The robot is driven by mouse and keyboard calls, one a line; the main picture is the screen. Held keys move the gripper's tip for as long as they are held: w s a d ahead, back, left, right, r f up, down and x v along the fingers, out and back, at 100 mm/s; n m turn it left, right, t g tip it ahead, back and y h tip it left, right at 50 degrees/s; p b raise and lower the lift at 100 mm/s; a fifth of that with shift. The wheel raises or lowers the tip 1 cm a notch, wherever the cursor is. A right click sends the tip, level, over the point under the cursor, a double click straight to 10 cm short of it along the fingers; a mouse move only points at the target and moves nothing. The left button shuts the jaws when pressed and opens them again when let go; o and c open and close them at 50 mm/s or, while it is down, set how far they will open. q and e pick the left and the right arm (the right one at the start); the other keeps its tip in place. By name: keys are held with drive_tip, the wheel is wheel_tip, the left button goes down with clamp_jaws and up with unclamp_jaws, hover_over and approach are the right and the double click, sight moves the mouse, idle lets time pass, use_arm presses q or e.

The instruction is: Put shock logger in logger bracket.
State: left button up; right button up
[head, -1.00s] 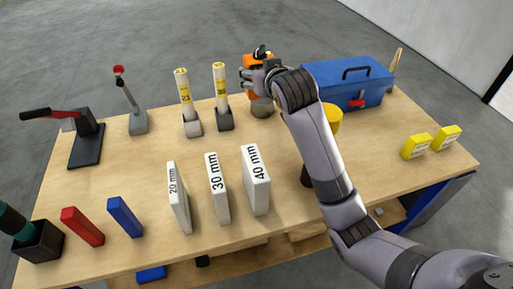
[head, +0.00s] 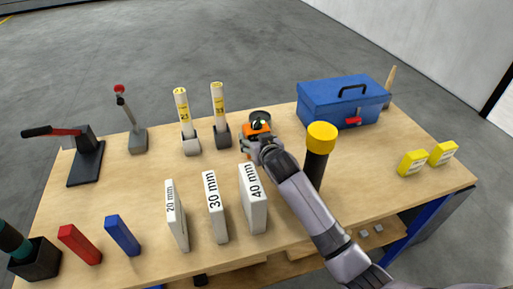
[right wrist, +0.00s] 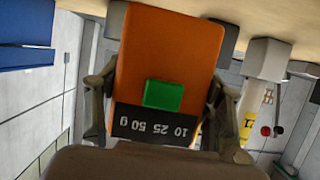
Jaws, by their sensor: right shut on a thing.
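The shock logger (head: 258,128) is an orange block held in my right gripper (head: 254,143) near the back middle of the table. In the right wrist view the orange logger (right wrist: 172,50) sits between the two fingers of the right gripper (right wrist: 160,105), with a green square and a black label reading "10 25 50 g". A grey round-topped holder (head: 260,114) stands just behind the logger in the head view. It may be the logger bracket, but its shape is partly hidden. I cannot tell whether the logger touches it. My left gripper is not in view.
Two yellow-and-white tubes in holders (head: 191,145) stand left of the right gripper. A blue toolbox (head: 335,112) is at the back right. A yellow-topped black post (head: 317,165) stands close to my arm. White gauge blocks (head: 252,200) stand in front.

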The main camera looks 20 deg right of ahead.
drive_tip(key=shift+f, duration=1.9)
drive_tip(key=shift+f, duration=0.15)
drive_tip(key=o, duration=1.1)
